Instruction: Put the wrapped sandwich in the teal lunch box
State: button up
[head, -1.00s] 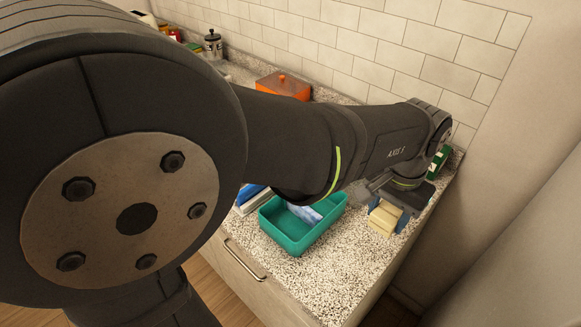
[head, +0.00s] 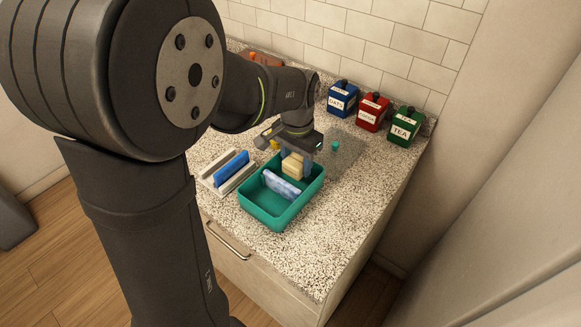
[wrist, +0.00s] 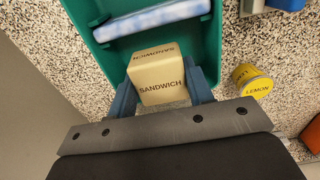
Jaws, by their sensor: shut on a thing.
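The wrapped sandwich (head: 294,166) is a pale yellow block, labelled SANDWICH in the wrist view (wrist: 158,80). My gripper (head: 296,160) is shut on it, with a blue finger on each side in the wrist view (wrist: 165,90). The teal lunch box (head: 272,217) stands open on the counter. The sandwich is at the box's far right part, over or inside its rim; how far down it is I cannot tell. A blue-and-white slab (head: 282,185) is in the box, and it also shows in the wrist view (wrist: 150,19).
A pale holder with a blue slab (head: 231,165) stands left of the box. A yellow LEMON container (wrist: 251,81) is near my gripper. Blue (head: 342,98), red (head: 372,111) and green TEA (head: 404,126) canisters stand along the back wall. The counter's front right is clear.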

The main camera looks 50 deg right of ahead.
aim_at(296, 172)
jog(key=shift+w+f, duration=0.1)
jog(key=shift+f, duration=1.95)
jog(key=shift+f, duration=0.2)
jog(key=o, duration=1)
jog(key=shift+r, duration=0.1)
notch_tip(296, 172, up, 12)
jog(key=shift+r, duration=0.1)
